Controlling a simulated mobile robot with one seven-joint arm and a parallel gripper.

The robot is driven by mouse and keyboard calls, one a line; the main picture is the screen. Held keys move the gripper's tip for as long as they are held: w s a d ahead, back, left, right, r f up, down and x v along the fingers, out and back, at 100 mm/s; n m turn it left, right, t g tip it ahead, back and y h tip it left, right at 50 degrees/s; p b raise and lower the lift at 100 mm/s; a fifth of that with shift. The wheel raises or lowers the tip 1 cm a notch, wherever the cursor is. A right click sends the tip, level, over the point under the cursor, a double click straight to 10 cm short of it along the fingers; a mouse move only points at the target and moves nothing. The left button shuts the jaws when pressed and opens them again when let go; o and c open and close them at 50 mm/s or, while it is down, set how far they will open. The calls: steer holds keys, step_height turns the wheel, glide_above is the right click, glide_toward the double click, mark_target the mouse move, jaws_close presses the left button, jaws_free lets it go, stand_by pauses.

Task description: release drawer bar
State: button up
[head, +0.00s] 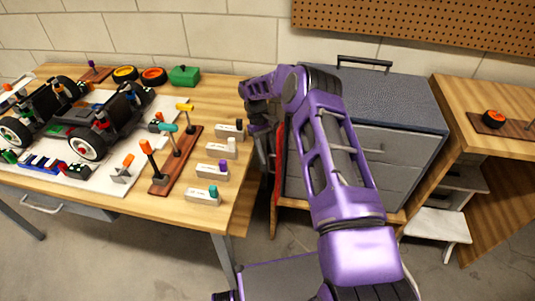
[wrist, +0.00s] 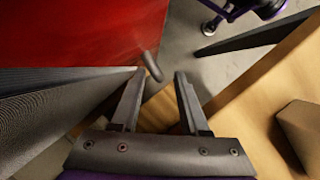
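A grey tool cabinet (head: 400,150) with drawers stands right of the workbench, partly hidden by my purple arm. A red panel (head: 279,165) shows on its left side; a large red surface (wrist: 75,30) fills the upper left of the wrist view. A short dark grey bar (wrist: 152,66) sticks out at that surface's lower right edge. I cannot tell for sure that it is the drawer bar. My gripper (wrist: 160,75) is open, its fingertips apart, with the bar just beyond them, nearer the left finger. Contact is unclear. The head view does not show the fingers clearly.
A wooden table (head: 480,90) stands at the right. Wooden edges and a brown block (wrist: 300,135) lie right of the fingers.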

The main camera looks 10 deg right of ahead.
steer(key=shift+r, duration=0.1)
steer(key=v, duration=1.1)
steer(key=shift+r+p, duration=0.35)
steer(key=shift+r, duration=0.05)
steer(key=shift+w, duration=0.15)
